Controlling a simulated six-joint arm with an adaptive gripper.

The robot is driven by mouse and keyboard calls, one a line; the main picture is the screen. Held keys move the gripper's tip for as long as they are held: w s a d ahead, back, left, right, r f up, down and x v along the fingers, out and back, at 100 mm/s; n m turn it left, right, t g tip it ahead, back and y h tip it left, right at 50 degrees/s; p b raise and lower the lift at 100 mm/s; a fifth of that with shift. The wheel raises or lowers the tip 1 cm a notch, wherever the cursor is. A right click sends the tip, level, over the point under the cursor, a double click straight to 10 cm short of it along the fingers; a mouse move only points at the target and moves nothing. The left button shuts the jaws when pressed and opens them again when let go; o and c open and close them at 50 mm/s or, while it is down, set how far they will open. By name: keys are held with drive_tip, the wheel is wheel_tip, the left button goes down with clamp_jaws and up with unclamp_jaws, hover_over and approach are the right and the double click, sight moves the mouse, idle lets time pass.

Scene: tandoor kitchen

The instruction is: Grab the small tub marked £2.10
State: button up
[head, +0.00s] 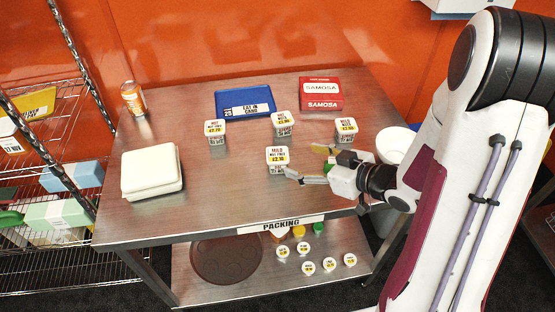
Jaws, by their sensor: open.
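The small tub whose label appears to read £2.10 (277,159) stands upright on the steel table (240,200), near its middle and in front of the other tubs. Its label also reads MILD. My gripper (306,162) is just right of this tub, low over the table, with its fingers pointing left. The fingers are spread and nothing is between them. The near fingertip is close to the tub's lower right side; I cannot tell whether it touches.
Similar labelled tubs stand behind: one at left (215,132), one at centre (283,124), one at right (346,129). A blue tray (228,101), red samosa box (321,94), orange can (133,98), white clamshell box (152,172) and white bowl (395,141) surround them. The front left of the table is clear.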

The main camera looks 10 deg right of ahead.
sight(282, 157)
drive_tip(key=shift+s+a+f+y, duration=0.15)
drive_tip(key=shift+s+a+y, duration=0.15)
drive_tip(key=shift+a+y, duration=0.2)
drive_tip(key=shift+w, duration=0.1)
drive_tip(key=shift+x, duration=1.2)
drive_tip(key=shift+x, duration=2.6)
drive_tip(key=c, duration=1)
